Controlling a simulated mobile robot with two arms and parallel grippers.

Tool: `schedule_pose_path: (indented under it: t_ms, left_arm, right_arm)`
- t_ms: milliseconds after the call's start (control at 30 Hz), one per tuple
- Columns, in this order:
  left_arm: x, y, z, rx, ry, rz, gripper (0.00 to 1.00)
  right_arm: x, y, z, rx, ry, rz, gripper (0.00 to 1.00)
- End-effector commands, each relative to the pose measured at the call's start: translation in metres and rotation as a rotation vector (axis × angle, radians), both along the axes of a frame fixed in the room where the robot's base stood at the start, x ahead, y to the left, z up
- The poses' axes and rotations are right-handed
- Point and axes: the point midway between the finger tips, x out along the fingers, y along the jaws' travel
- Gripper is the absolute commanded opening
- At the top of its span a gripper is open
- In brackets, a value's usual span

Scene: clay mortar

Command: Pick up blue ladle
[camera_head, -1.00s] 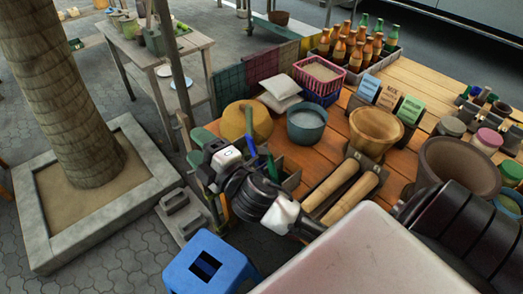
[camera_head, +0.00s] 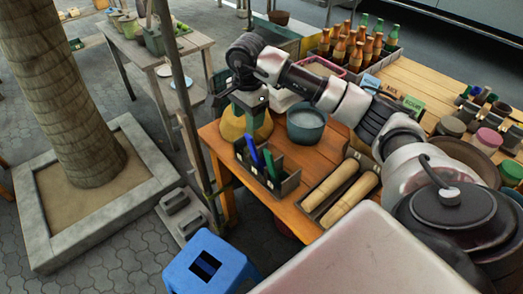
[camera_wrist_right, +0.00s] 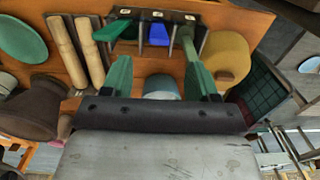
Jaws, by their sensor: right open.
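The blue ladle (camera_head: 254,151) stands in a grey divided holder (camera_head: 290,184) near the table's front left corner. Only its blue upper part shows; the rest is hidden in the holder. A green utensil (camera_head: 269,164) stands beside it. In the right wrist view the blue ladle (camera_wrist_right: 158,34) sits in the middle compartment, between green utensils (camera_wrist_right: 113,30). My right gripper (camera_head: 252,112) is above and behind the holder, in front of the yellow pot. It is open and empty, its green fingers apart (camera_wrist_right: 158,65). My left gripper is not in view.
A yellow pot (camera_head: 231,127) and a grey-teal pot (camera_head: 305,126) stand behind the holder. Two wooden rollers (camera_head: 330,183) lie to its right. Bottles (camera_head: 352,45) stand at the back. A blue stool (camera_head: 212,265) is in front of the table.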

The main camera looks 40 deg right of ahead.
Motion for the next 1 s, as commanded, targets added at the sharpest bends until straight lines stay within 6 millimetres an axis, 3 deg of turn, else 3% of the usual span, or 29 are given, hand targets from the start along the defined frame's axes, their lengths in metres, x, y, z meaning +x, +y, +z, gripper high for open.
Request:
schedule_pose_path:
  t_ms: [300, 467, 800, 1000]
  left_arm:
    - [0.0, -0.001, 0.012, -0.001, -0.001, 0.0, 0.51]
    - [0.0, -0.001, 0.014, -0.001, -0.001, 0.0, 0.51]
    - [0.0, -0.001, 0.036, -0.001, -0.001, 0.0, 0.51]
    - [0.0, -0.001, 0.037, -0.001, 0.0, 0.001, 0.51]
  right_arm:
    - [-0.001, -0.004, -0.041, -0.019, 0.014, -0.002, 0.6]
    - [-0.001, -0.004, -0.054, -0.019, 0.011, -0.001, 0.6]
    - [-0.001, -0.005, -0.098, -0.016, 0.013, -0.002, 0.6]
    - [0.0, -0.006, -0.106, -0.018, 0.008, -0.001, 0.6]
